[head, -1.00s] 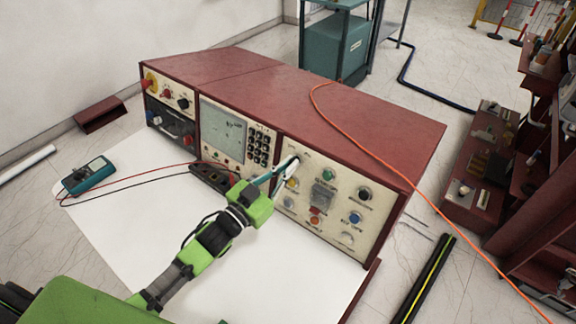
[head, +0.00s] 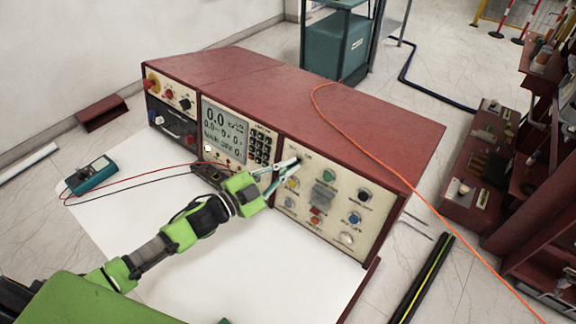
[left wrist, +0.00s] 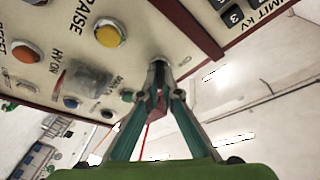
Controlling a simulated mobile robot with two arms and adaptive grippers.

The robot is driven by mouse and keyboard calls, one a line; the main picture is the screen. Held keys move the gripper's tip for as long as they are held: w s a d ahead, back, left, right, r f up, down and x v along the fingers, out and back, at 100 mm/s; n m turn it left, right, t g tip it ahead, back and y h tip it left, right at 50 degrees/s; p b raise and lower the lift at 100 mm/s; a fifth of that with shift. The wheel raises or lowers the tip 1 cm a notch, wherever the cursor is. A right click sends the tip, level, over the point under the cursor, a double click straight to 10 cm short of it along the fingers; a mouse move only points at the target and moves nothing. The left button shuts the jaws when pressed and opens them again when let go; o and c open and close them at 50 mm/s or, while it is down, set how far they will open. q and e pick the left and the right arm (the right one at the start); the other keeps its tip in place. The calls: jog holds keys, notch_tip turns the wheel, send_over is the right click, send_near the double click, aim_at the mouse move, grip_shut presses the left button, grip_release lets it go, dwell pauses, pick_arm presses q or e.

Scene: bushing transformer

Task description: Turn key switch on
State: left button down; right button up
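The red console (head: 270,85) has a cream control panel (head: 330,240) at its right end. The key switch (head: 299,159) is at this panel's upper left corner. My left gripper (head: 294,165) reaches it from the left. In the left wrist view, the teal fingers of the left gripper (left wrist: 158,68) come together at the key switch (left wrist: 156,60) and are shut on it. The fingertips mostly hide the key. The console's display (head: 224,133) is lit and shows large dark digits, with 0.0 at the top. My right gripper is not in view.
Several buttons sit close by, among them a yellow button (left wrist: 108,34) and a covered switch (head: 323,193). An orange cable (head: 375,155) crosses the console top. A teal multimeter (head: 91,176) with leads lies on the white tabletop (head: 280,270), which is otherwise largely clear.

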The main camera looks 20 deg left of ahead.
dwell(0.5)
pick_arm(q)
jog(key=c, duration=2.2)
grip_release()
jog(key=shift+c, duration=0.2)
jog(key=v, duration=1.2)
